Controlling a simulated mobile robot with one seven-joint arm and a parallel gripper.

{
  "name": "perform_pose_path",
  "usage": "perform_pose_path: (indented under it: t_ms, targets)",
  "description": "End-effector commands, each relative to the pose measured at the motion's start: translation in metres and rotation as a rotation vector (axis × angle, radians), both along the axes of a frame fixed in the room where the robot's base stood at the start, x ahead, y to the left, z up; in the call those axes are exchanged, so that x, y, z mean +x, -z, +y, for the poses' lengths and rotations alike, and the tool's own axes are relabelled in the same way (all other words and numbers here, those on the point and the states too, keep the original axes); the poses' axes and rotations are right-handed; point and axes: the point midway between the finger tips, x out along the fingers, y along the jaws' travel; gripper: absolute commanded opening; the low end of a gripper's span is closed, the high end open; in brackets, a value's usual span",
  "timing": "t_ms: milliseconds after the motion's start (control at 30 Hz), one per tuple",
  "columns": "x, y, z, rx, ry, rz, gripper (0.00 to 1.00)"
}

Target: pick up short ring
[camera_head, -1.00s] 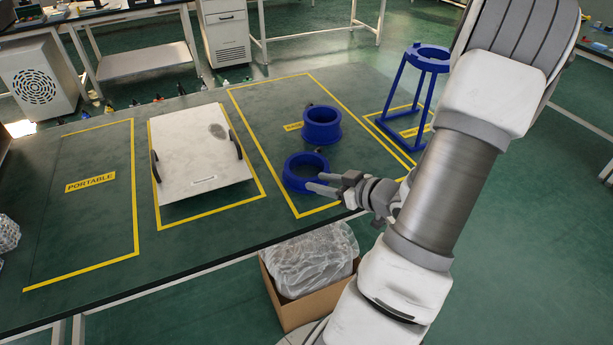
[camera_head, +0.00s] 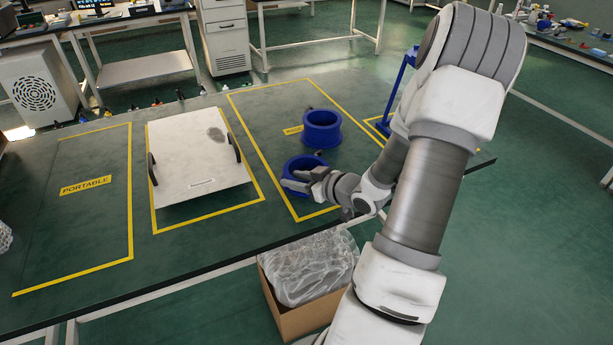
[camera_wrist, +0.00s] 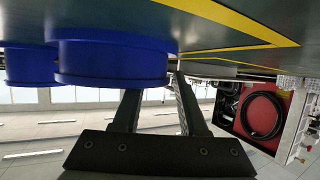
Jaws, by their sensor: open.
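Two blue rings stand on the dark green table. The nearer ring (camera_head: 300,165) looks lower than the farther ring (camera_head: 322,130), so it appears to be the short one. My gripper (camera_head: 290,179) is open at the nearer ring's front side, overlapping it in the head view. In the upside-down wrist view, the nearer ring (camera_wrist: 110,62) fills the upper left. My gripper (camera_wrist: 156,86) has one finger reaching its rim, the tip hidden there, and the other passing just right of its side. I cannot tell whether they touch.
A white board (camera_head: 195,165) with dark handles lies left of the rings. A blue stand (camera_head: 397,90) is partly hidden behind my arm. A cardboard box (camera_head: 300,312) with plastic wrap sits below the table's front edge. The area marked PORTABLE (camera_head: 86,186) is clear.

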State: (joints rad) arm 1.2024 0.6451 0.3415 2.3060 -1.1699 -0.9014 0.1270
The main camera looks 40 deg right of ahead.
Motion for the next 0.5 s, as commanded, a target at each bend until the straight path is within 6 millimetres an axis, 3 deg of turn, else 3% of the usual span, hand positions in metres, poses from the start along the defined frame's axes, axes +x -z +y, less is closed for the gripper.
perform_pose_path:
  t_ms: [33,233,500]
  targets:
    - [-0.0002,-0.0001,0.0000,0.000,0.000,0.000,0.37]
    - [-0.0005,0.0000,0.0001,0.000,0.000,0.000,0.01]
    - [-0.0011,0.0010,-0.0001,0.002,0.001,0.002,0.00]
